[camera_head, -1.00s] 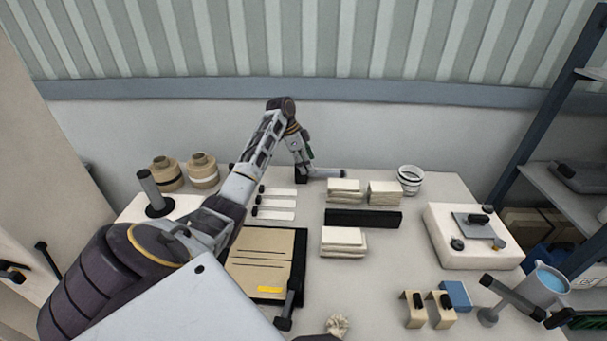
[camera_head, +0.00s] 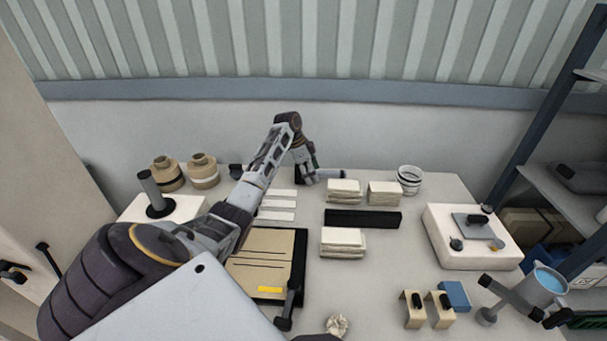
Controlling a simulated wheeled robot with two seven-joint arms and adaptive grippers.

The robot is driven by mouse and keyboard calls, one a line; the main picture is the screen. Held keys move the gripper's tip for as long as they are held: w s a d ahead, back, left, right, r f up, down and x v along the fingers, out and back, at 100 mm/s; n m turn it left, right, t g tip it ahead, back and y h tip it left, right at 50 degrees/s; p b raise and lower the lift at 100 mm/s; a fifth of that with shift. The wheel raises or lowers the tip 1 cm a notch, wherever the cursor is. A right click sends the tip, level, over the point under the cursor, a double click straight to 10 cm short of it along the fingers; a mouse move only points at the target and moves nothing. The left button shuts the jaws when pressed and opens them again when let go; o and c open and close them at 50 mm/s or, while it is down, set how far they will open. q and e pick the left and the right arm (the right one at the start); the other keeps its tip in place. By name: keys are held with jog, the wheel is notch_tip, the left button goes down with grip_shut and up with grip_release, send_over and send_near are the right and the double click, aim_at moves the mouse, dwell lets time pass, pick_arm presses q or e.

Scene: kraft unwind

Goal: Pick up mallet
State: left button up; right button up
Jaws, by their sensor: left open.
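What looks like the mallet (camera_head: 330,174) lies at the back of the table. Its grey, rod-like part with a dark end points right, and a dark part shows at its left, partly behind my left gripper. My left gripper (camera_head: 309,181) is open and points down at the left part of the mallet. I cannot tell whether it touches it. My right gripper is not in view.
White stacks (camera_head: 344,190) and a striped cup (camera_head: 409,178) stand right of the gripper. A black bar (camera_head: 362,219) lies in front. Brown spools (camera_head: 203,171) stand at the back left. The table between the front stack and the white block (camera_head: 462,218) is clear.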

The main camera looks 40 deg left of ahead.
pick_arm(q)
jog(key=shift+w+d+f, duration=0.1)
jog(key=shift+d+f, duration=0.1)
jog(key=shift+f, duration=0.35)
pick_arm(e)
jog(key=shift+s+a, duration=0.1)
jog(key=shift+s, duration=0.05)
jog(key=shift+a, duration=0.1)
pick_arm(q)
jog(key=shift+c, duration=0.4)
jog(key=c, duration=1.4)
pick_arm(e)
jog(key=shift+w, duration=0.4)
pick_arm(q)
jog(key=shift+r, duration=0.2)
notch_tip(320, 180, up, 9)
jog(key=shift+w+f, duration=0.1)
jog(key=shift+f, duration=0.05)
jog(key=shift+r, duration=0.5)
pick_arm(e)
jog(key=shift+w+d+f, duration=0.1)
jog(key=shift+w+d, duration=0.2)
